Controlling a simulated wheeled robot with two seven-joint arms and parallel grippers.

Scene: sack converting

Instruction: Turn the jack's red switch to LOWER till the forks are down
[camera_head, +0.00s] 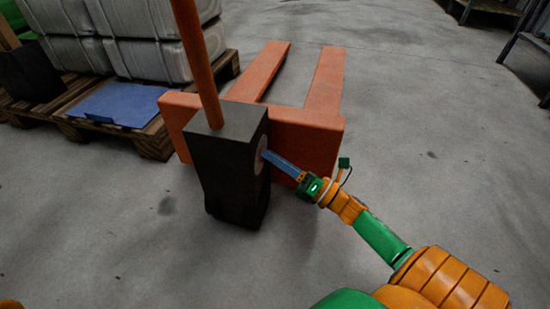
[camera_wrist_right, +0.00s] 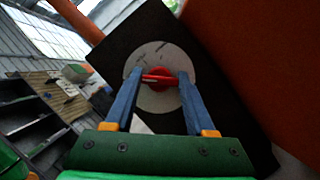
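The orange pallet jack (camera_head: 308,135) stands in the middle of the head view. Its two forks (camera_head: 325,80) point away from me and look low, but their exact height over the floor is unclear. The red switch (camera_wrist_right: 160,78) sits on a round pale dial (camera_wrist_right: 155,100) on the side of the jack's black housing (camera_head: 228,165). The dial's lettering is unreadable. My left gripper is not in view.
Wooden pallets (camera_head: 155,140) with white wrapped sacks (camera_head: 150,55) and a blue sheet (camera_head: 118,103) stand at the left. The jack's orange handle (camera_head: 197,65) rises from the housing. Dark metal frames (camera_head: 510,45) are at the upper right. Floor (camera_head: 430,130) to the right is clear.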

